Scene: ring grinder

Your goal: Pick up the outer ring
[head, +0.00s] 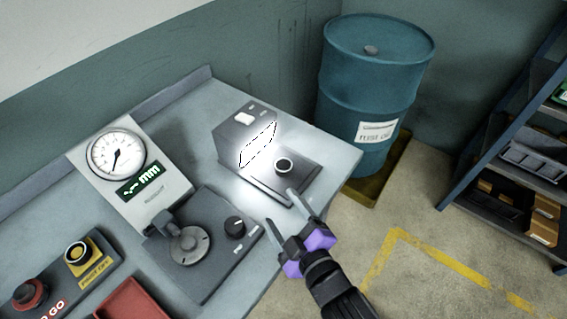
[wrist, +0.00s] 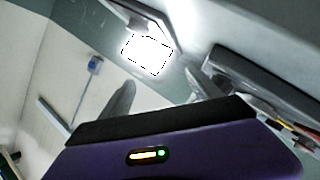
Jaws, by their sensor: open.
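My gripper (head: 282,212), with purple parts, is in front of the plate at the bench's near edge. Its two fingers are apart and nothing shows between them. The fingers point up toward the plate and are apart from the ring in the head view. In the wrist view the open fingers (wrist: 159,77) show against the bright panel; I cannot make out the ring there.
The grey box (head: 232,132) with the glowing panel stands behind the ring. A dial gauge (head: 116,154) and a dark base with a round disc (head: 190,246) stand to the left. A red tray (head: 135,302) is at front left. A blue drum (head: 366,95) stands beyond the bench.

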